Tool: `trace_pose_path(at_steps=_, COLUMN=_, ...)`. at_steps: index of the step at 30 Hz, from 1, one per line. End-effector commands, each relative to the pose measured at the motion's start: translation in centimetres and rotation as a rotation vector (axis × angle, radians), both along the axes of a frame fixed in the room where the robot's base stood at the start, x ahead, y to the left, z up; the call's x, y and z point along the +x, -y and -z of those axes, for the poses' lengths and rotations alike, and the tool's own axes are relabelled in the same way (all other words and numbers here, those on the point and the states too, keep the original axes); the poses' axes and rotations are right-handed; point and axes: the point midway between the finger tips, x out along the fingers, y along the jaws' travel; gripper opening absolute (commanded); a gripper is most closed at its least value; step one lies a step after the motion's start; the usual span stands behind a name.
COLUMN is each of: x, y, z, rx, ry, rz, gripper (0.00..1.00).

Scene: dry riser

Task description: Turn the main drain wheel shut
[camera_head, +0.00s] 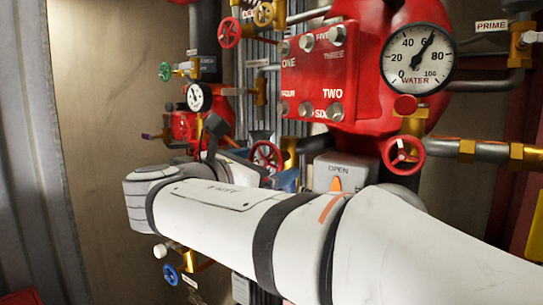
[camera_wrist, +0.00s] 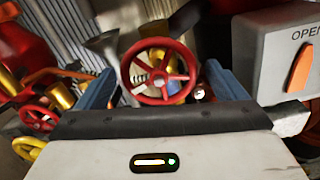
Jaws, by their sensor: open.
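A red spoked handwheel (camera_wrist: 158,72) is at upper middle in the wrist view. It appears between the two blue fingers of my gripper (camera_wrist: 160,70), which are open and spread to either side of it. I cannot tell whether the fingers touch the rim. What seems the same red wheel (camera_head: 266,156) shows in the head view just behind my arm, partly hidden by it. No label naming it the main drain is readable. My gripper is mostly hidden behind my white arm in the head view.
A grey box marked OPEN with an orange lever (camera_wrist: 301,68) stands close right of the gripper. In the head view, a water gauge (camera_head: 417,60) and a red manifold (camera_head: 320,80) stand above my arm.

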Motion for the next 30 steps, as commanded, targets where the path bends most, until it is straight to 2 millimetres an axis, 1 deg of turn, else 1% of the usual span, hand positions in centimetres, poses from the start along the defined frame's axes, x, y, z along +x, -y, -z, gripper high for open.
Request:
trace_pose_path(at_steps=1, x=0.6, y=0.6, z=-0.2, rx=0.000, ry=-0.001, rz=0.005, gripper=0.91)
trace_pose_path(at_steps=3, x=1.4, y=1.2, z=-0.1, rx=-0.001, ry=-0.002, rz=0.004, gripper=0.91)
trace_pose_path(at_steps=7, x=2.3, y=1.8, z=0.0, rx=-0.001, ry=-0.002, rz=0.002, gripper=0.91)
trace_pose_path(at_steps=17, x=2.6, y=2.0, z=0.1, rx=0.000, ry=-0.001, rz=-0.002, gripper=0.91)
trace_pose_path(at_steps=30, x=2.6, y=1.9, z=0.1, rx=0.001, ry=-0.001, rz=-0.002, gripper=0.56)
